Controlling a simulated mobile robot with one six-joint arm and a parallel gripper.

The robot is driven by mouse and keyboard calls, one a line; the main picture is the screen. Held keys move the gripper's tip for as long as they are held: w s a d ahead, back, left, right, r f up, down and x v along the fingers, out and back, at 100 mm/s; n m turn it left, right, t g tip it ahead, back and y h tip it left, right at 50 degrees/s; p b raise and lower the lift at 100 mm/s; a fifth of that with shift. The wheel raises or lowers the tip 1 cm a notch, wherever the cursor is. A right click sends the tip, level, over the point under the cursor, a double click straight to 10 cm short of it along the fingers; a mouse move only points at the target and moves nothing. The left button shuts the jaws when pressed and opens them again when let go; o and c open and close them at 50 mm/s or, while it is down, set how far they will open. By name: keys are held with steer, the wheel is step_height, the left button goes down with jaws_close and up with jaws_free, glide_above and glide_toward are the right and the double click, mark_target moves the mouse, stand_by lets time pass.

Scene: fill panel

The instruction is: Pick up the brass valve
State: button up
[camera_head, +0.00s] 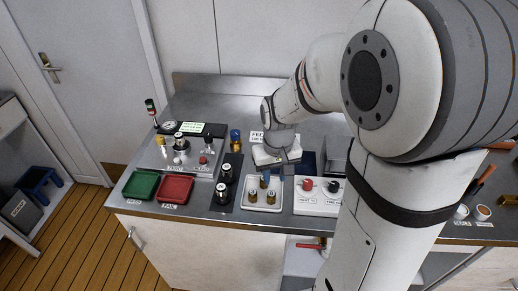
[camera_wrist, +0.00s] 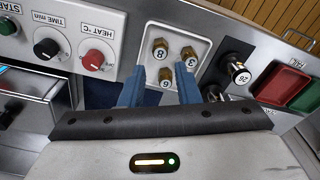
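A white tray (camera_head: 247,206) holds three small brass valves with white numbered tops; it also shows in the wrist view (camera_wrist: 148,38). In the wrist view they read 8 (camera_wrist: 160,49), 3 (camera_wrist: 190,58) and 6 (camera_wrist: 164,84). Two of them stand at the tray's front in the head view, left (camera_head: 252,196) and right (camera_head: 271,197). My gripper (camera_wrist: 160,72) points down over the tray's back part. Its two blue fingers are apart, with valve 6 between them and clear gaps beside it. The fingers' height over the tray is hard to tell.
Left of the tray, a dark strip (camera_head: 233,187) holds black-and-silver numbered parts (camera_head: 222,193). Red (camera_head: 176,188) and green (camera_head: 141,184) trays lie farther left. A white panel with HEAT and TIME knobs (camera_head: 318,207) stands close on the right. My arm hides much of the right side.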

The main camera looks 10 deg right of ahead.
mark_target(271, 194)
steer(key=w+f, duration=0.2)
steer(key=f, duration=0.1)
steer(key=shift+f+g, duration=0.15)
steer(key=shift+g, duration=0.15)
steer(key=shift+f+p, duration=1.05)
steer(key=shift+f, duration=2.9)
jaws_close()
